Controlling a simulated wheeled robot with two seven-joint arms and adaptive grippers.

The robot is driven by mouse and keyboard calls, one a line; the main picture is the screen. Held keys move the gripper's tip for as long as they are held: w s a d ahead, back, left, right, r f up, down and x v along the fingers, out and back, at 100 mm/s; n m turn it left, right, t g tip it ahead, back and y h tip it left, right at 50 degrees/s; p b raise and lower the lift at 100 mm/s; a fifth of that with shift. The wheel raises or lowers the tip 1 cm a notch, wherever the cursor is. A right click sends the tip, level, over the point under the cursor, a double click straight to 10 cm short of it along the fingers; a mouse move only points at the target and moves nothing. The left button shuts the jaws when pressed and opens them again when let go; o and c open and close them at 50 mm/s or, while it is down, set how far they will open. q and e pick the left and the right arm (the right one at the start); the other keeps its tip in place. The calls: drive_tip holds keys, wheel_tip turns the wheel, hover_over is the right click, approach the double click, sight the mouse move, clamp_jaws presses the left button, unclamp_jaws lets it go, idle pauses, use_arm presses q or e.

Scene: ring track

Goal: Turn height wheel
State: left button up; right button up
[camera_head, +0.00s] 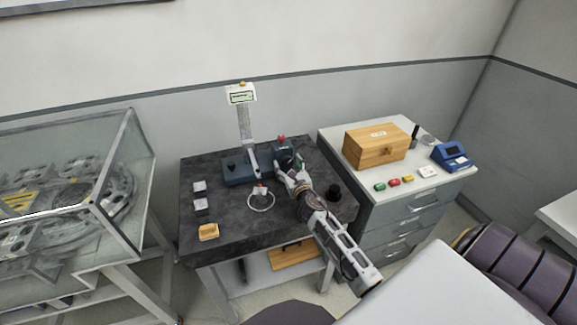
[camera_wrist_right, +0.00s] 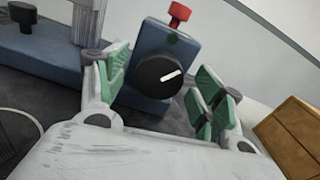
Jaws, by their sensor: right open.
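A black round wheel (camera_wrist_right: 160,76) with a white line on its face sits on the front of a blue block (camera_wrist_right: 180,45) with a red knob (camera_wrist_right: 180,13) on top. In the wrist view the white line slants up to the right. My right gripper (camera_wrist_right: 158,82) is open, with green-padded fingers on either side of the wheel; I cannot tell whether they touch it. In the head view my right gripper (camera_head: 284,168) reaches over the dark table to the blue block (camera_head: 282,146) and hides the wheel. My left gripper is not in view.
A stand with a display (camera_head: 241,94) rises left of the block. A white ring (camera_head: 261,202), a yellow block (camera_head: 208,231) and small pale blocks (camera_head: 200,187) lie on the table (camera_head: 228,216). A wooden box (camera_head: 376,147) stands on the cabinet at right.

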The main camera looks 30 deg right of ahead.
drive_tip(key=c, duration=0.9)
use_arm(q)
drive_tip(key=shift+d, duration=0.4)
use_arm(e)
drive_tip(key=shift+c, duration=0.6)
drive_tip(key=shift+m, duration=0.8)
drive_tip(key=m, duration=0.4)
drive_tip(key=shift+b, duration=0.3)
drive_tip(key=shift+d+m, duration=0.1)
drive_tip(key=shift+m, duration=0.7)
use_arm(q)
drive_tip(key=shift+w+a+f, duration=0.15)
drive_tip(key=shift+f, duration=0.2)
